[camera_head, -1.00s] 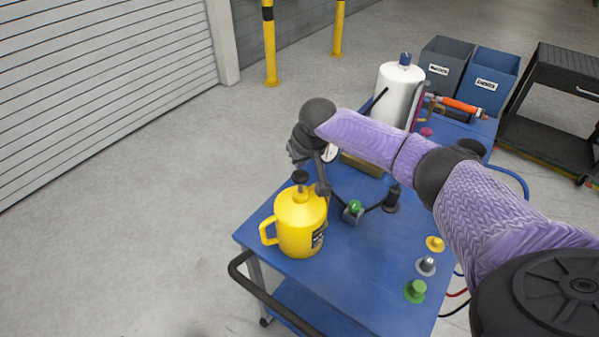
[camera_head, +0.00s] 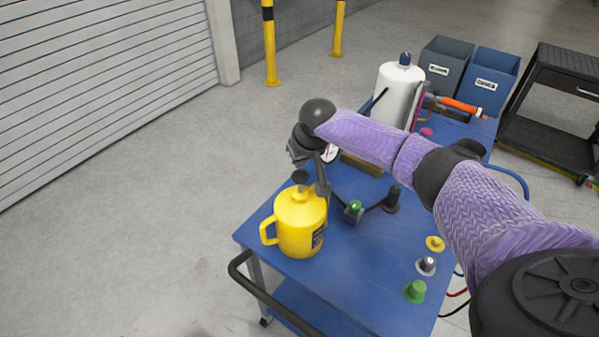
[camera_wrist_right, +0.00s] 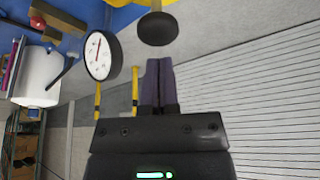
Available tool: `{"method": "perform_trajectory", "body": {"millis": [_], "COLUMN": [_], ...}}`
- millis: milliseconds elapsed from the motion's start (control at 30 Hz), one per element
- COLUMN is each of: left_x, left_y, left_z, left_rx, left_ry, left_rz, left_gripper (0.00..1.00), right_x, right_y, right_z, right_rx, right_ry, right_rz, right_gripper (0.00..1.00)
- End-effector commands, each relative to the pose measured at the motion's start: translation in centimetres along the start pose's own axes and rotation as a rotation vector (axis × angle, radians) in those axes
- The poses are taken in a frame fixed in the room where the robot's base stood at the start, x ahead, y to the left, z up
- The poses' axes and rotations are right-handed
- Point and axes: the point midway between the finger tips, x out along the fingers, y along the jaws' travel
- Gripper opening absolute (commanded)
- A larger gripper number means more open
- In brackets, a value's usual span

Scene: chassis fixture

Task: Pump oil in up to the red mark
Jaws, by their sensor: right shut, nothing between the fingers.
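The yellow oil can (camera_head: 299,230) stands upright at the blue table's near left corner. Its black pump knob (camera_head: 300,176) sits above the top and also shows on its metal rod in the right wrist view (camera_wrist_right: 157,29). My right gripper (camera_head: 322,188) is beside the knob, close to the can's top; in the wrist view its fingers are together and empty, with the knob just beyond the tips. A round white gauge (camera_wrist_right: 101,56) with a needle shows there; it is partly hidden behind my wrist in the head view (camera_head: 330,153). I cannot make out a red mark. My left gripper is not visible.
On the blue table (camera_head: 370,275) stand a green-topped fitting (camera_head: 354,211), a black post (camera_head: 392,198), and yellow (camera_head: 435,243), grey (camera_head: 426,265) and green (camera_head: 415,290) caps. A white canister (camera_head: 397,95) stands at the back. My right arm crosses above the table.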

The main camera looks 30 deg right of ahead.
Motion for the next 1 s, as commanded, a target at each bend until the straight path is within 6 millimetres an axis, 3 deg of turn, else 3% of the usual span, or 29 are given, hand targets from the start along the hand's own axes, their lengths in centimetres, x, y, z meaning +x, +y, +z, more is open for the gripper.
{"method": "perform_trajectory", "body": {"millis": [1000], "left_x": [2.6], "left_y": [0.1], "left_z": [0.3], "left_rx": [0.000], "left_ry": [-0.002], "left_rz": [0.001], "left_gripper": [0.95], "right_x": [4.7], "right_y": [0.0], "right_z": [2.0], "right_rx": [-0.001], "right_ry": [-0.002], "right_rz": [0.000], "right_gripper": [0.00]}}
